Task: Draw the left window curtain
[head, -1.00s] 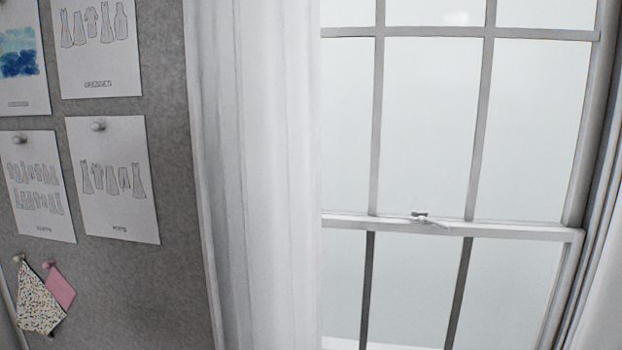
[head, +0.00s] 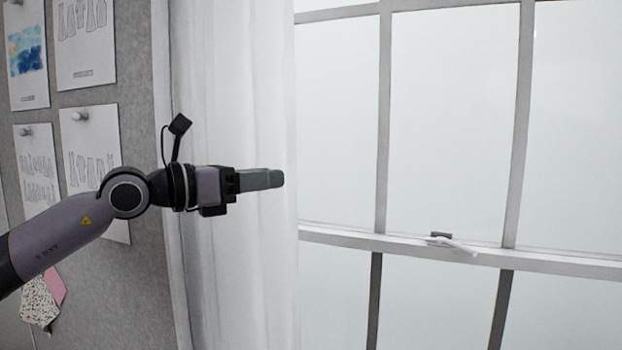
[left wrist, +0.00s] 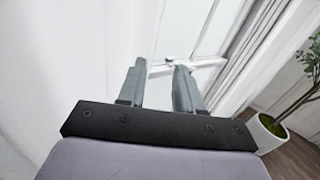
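The left window curtain (head: 220,100) is a white, softly folded cloth hanging at the left side of the window in the head view. It is bunched to the left, and the window panes (head: 450,120) beside it are uncovered. My left gripper (head: 276,179) is in front of the curtain, its fingertips near the curtain's right edge. In the left wrist view the two fingers (left wrist: 158,75) stand apart with no cloth seen between them. White curtain (left wrist: 70,60) fills the left of that view. My right gripper is not in view.
A grey pinboard (head: 110,270) with paper sheets and fabric swatches is left of the curtain. A window latch (head: 450,243) sits on the middle rail. The wrist view shows a potted plant (left wrist: 268,132) on wooden floor at the right.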

